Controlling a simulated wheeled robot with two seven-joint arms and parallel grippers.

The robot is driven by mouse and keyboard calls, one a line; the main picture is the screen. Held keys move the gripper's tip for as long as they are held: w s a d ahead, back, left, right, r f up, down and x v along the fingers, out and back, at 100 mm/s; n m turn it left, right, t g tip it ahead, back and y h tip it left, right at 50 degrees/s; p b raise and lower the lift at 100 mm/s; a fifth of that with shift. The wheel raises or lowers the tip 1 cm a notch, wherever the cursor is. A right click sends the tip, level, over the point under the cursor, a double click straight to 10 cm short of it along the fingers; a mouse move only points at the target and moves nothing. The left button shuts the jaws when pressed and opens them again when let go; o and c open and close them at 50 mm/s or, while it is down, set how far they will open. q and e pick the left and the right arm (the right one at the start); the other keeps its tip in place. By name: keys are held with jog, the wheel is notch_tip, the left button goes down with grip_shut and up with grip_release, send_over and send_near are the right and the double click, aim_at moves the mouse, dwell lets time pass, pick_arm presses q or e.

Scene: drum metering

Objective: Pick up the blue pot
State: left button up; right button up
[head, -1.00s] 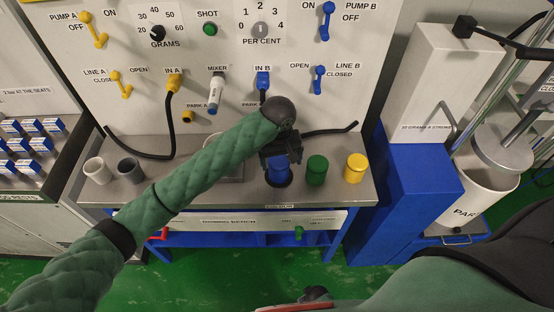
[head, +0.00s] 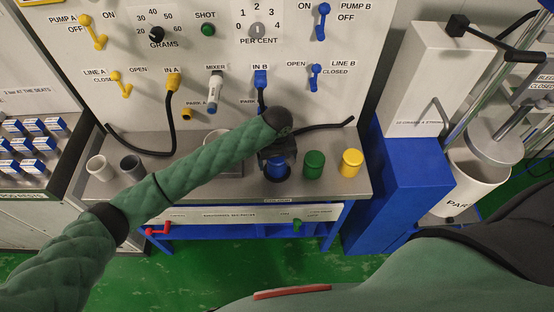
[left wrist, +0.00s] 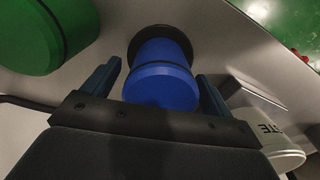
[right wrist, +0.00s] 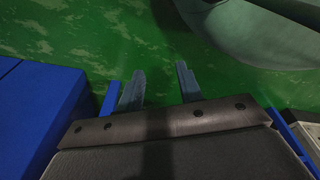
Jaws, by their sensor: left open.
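The blue pot (head: 276,171) stands upright on the grey bench, in a row with the green pot and yellow pot. My left gripper (head: 277,158) is directly above and around its top, partly hiding it in the head view. In the left wrist view the blue pot (left wrist: 162,80) lies between the two spread fingers of my left gripper (left wrist: 158,88), with a gap visible on each side. My right gripper (right wrist: 160,85) is empty, fingers apart, over the green floor in the right wrist view; it is not clear in the head view.
The green pot (head: 314,164) stands close to the right, then the yellow pot (head: 350,163). Two cups, white (head: 97,168) and grey (head: 131,167), stand at the bench's left. Black hoses (head: 322,127) lie behind. A blue stand (head: 400,185) is at the right.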

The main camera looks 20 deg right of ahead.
pick_arm(q)
jog(key=shift+f, duration=0.75)
jog(key=c, duration=1.1)
jog(key=shift+c, duration=0.5)
jog(key=shift+r, duration=0.15)
